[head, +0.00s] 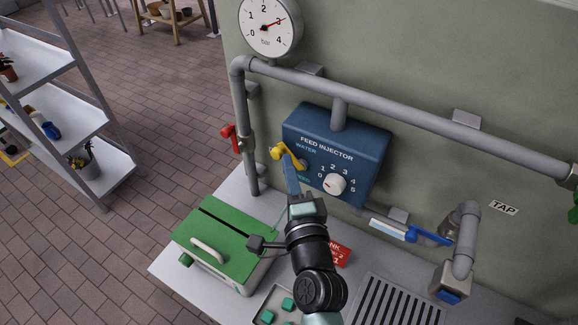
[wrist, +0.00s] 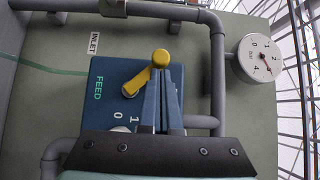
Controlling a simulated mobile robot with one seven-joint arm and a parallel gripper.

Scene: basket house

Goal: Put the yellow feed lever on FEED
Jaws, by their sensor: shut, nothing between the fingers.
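The yellow feed lever (head: 286,152) is on the left side of the blue FEED INJECTOR box (head: 350,150). In the head view its knob end points up and left, on the side of the WATER label; the FEED label sits lower, partly hidden by my gripper. In the wrist view the lever (wrist: 136,84) slants away from the green FEED lettering (wrist: 98,88), its round knob at the upper right. My gripper (head: 288,160) is shut and empty, its blue fingers (wrist: 164,72) right by the knob. I cannot tell whether they touch it.
A white numbered dial (head: 335,184) is right of the lever. Grey pipes (head: 400,108) run above, with a red-handled valve (head: 229,134) at left and a pressure gauge (head: 268,25). A green-lidded box (head: 222,240) stands on the bench below; a blue tap handle (head: 428,237) is at right.

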